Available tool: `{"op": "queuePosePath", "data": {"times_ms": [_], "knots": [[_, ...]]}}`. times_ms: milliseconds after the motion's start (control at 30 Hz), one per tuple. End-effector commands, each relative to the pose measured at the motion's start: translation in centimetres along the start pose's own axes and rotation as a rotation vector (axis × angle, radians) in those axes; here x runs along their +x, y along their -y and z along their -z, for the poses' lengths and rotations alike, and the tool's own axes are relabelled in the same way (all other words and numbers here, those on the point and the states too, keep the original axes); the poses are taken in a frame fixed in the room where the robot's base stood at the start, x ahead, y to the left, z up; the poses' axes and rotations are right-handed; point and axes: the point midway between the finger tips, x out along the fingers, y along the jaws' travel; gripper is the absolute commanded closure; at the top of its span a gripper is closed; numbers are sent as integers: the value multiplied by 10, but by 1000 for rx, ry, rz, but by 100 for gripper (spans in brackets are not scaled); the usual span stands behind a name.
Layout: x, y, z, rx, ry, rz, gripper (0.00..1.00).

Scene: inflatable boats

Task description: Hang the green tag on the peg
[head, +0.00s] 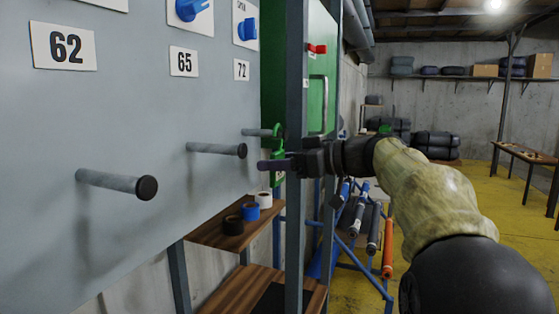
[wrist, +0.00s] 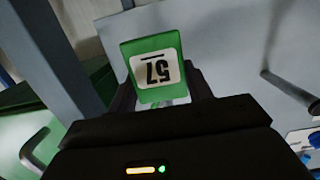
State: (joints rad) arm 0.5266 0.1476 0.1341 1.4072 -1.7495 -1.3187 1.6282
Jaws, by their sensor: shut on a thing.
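The green tag (head: 277,153) is held in my gripper (head: 268,165), beside the grey board. In the wrist view the tag (wrist: 139,47) has a white label that reads 57 upside down, and it stands between the fingers (wrist: 160,92). In the head view the tag's green upper part is close to the end of the farthest peg (head: 258,132), under the 72 label. I cannot tell whether it touches or surrounds that peg. Two nearer pegs, one in the middle (head: 217,149) and one in front (head: 118,184), are bare with dark round ends.
The board (head: 60,130) carries number labels and blue knobs (head: 188,9). A wooden shelf (head: 215,238) with tape rolls is below.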

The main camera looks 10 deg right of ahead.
Motion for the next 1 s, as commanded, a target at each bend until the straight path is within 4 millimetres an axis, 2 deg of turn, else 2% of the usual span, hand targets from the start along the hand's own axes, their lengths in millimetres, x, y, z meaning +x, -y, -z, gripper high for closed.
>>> {"op": "queuePosePath", "data": {"times_ms": [267,300,400,767,867,1000], "knots": [[0,0,0,0,0,0,72],[0,0,0,0,0,0,44],[0,0,0,0,0,0,24],[-3,0,-1,0,0,-1,24],[-10,-1,-1,0,0,-3,24],[-31,0,-2,-1,0,-4,24]]}}
